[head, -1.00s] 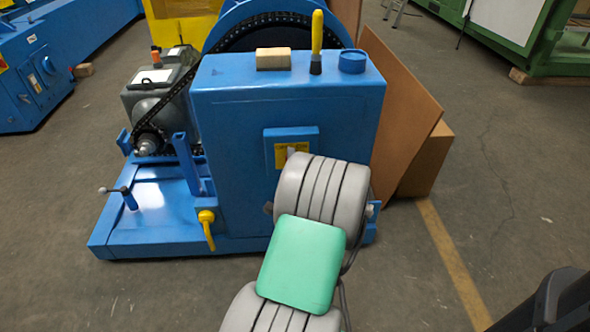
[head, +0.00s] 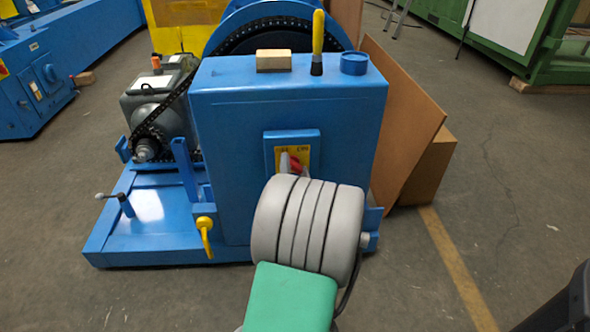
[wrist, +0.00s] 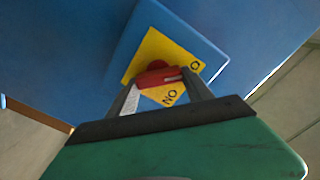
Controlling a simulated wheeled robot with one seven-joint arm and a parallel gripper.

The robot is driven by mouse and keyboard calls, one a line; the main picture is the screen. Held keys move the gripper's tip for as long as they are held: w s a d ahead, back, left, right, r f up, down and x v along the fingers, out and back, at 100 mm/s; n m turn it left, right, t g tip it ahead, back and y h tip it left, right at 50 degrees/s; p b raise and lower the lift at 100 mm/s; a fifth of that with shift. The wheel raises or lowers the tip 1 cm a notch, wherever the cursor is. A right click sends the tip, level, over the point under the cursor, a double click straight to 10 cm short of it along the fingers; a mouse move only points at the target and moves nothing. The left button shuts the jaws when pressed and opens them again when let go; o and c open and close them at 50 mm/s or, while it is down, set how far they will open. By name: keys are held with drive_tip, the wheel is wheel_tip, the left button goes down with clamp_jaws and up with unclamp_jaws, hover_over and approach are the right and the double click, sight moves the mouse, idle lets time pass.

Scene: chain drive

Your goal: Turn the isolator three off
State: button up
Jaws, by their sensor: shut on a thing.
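The isolator is a red rotary handle (wrist: 159,76) on a yellow plate (wrist: 157,49) with dark lettering, mounted on the front of the blue cabinet (head: 235,140). In the head view the red handle (head: 297,164) shows just above my arm, which hides the lower part of the plate. In the wrist view my gripper (wrist: 160,85) has a finger on each side of the handle and is shut on it. "ON" can be read on the plate in the wrist view. The handle lies tilted across the plate in the head view.
On the cabinet top are a wooden block (head: 273,60), a yellow-handled tool (head: 318,45) and a blue cap (head: 354,62). A yellow lever (head: 205,232) sticks out at the cabinet's lower left. Brown boards (head: 405,130) lean at the right.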

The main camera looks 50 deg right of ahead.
idle(0.3)
drive_tip(key=o, duration=1.4)
drive_tip(key=shift+c, duration=0.2)
drive_tip(key=v, duration=0.7)
drive_tip(key=shift+s+a+b, duration=0.25)
drive_tip(key=shift+a+b, duration=0.05)
drive_tip(key=shift+b, duration=0.15)
